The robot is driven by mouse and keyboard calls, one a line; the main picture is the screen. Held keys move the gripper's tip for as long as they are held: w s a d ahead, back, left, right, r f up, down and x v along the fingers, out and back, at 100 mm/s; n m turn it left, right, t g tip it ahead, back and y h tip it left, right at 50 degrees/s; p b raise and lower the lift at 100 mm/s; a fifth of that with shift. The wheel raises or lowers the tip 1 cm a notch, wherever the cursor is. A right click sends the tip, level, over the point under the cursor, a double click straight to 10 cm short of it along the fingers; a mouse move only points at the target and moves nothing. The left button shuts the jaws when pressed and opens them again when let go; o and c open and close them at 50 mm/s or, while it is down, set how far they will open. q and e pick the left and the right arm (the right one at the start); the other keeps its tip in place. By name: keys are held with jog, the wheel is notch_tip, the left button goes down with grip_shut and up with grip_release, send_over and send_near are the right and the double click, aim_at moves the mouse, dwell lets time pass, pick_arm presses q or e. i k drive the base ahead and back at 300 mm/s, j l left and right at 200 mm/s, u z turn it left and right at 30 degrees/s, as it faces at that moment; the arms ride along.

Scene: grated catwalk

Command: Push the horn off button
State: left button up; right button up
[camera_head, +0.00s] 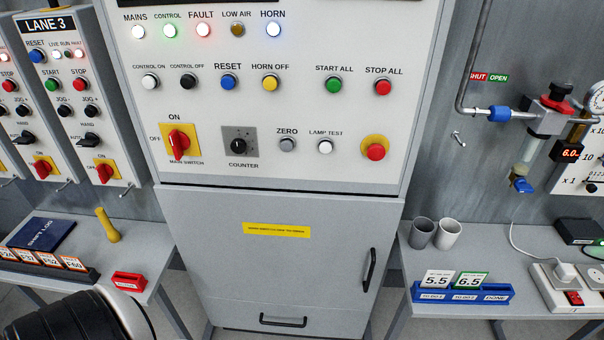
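The horn off button (270,84) is a round yellow push button on the grey control cabinet's front, under its HORN OFF label. It sits between the blue reset button (228,83) and the green start all button (334,85), and nothing covers it. Above it, the horn lamp (273,31) looks lit, with a bluish-white glow. Neither of my grippers is in view. A black ribbed and white part at the bottom left looks like one of my arm links.
The red stop all button (383,87) and a red button on yellow (375,150) are to the right. A red main switch (179,143) is lower left. Side tables hold a yellow-handled object (108,225), cups (448,233) and a blue card tray (462,293). Space before the panel looks clear.

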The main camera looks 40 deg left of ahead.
aim_at(270, 83)
jog(key=u, duration=1.35)
